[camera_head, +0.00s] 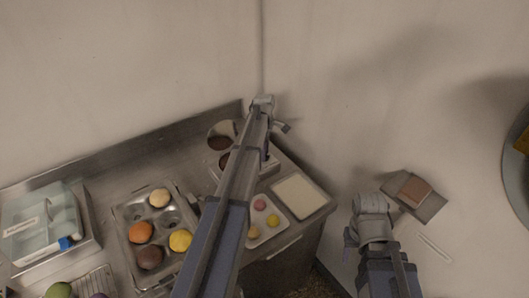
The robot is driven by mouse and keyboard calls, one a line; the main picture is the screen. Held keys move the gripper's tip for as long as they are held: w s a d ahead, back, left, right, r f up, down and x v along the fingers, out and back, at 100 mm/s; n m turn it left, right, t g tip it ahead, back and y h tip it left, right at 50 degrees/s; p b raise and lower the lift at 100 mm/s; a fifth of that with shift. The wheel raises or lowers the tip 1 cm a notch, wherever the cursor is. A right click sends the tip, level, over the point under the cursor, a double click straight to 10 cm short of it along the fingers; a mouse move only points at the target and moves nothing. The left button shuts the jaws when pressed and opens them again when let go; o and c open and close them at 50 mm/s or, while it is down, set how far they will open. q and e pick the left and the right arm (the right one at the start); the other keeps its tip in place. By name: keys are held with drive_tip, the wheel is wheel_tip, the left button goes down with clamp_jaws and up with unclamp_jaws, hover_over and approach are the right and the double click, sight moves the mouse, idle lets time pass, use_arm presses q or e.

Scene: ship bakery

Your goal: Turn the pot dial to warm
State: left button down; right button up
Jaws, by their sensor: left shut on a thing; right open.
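The pot warmer shows partly behind my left arm, with a round pot of dark brown contents (219,142) and a second dark opening beside it. Its dial cannot be made out; my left arm covers much of the warmer. My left gripper (279,127) is at the far end of that arm, by the warmer's back right side near the wall corner. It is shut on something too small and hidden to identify. My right gripper (365,228) is open and empty, right of the counter and away from the warmer.
A metal tray (122,216) holds several coloured balls. A pale plate (262,232) with small balls and a cream slab (299,195) lie at the counter's right end. A pale blue box (40,222) stands far left. Walls close in behind.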

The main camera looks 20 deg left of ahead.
use_arm(q)
drive_tip(key=shift+n, duration=0.7)
drive_tip(key=shift+c, duration=2.3)
unclamp_jaws()
wheel_tip(320, 180, up, 8)
drive_tip(key=p, duration=0.8)
drive_tip(key=shift+f, duration=0.1)
